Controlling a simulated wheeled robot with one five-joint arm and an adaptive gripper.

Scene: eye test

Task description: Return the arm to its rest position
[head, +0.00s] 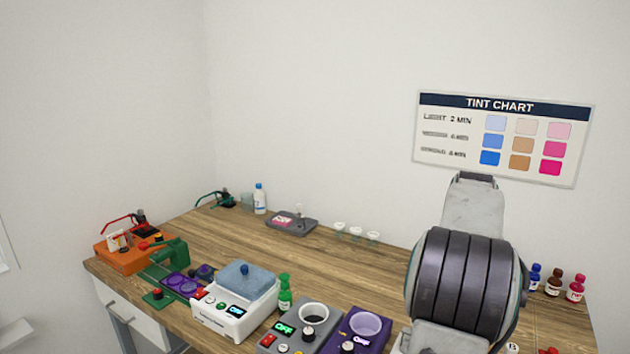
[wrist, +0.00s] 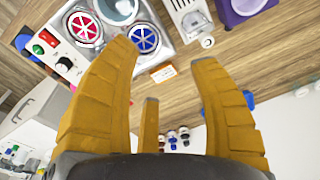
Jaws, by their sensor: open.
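My gripper (wrist: 163,60) shows in the wrist view with its yellow fingers spread apart and nothing between them. Wood tabletop and a small white-and-orange card (wrist: 163,73) show beyond the fingertips. In the head view my arm (head: 465,280) stands raised at the right, a thick dark ribbed joint with grey links above and below. It hides part of the table's right side. My gripper's fingers do not show in the head view.
The wooden table (head: 225,228) holds a white device with a blue lid (head: 250,280), a green bottle (head: 285,292), a purple device (head: 345,335) and an orange device (head: 122,255). Small bottles (head: 553,282) stand right of my arm. A tint chart (head: 500,138) hangs on the wall behind.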

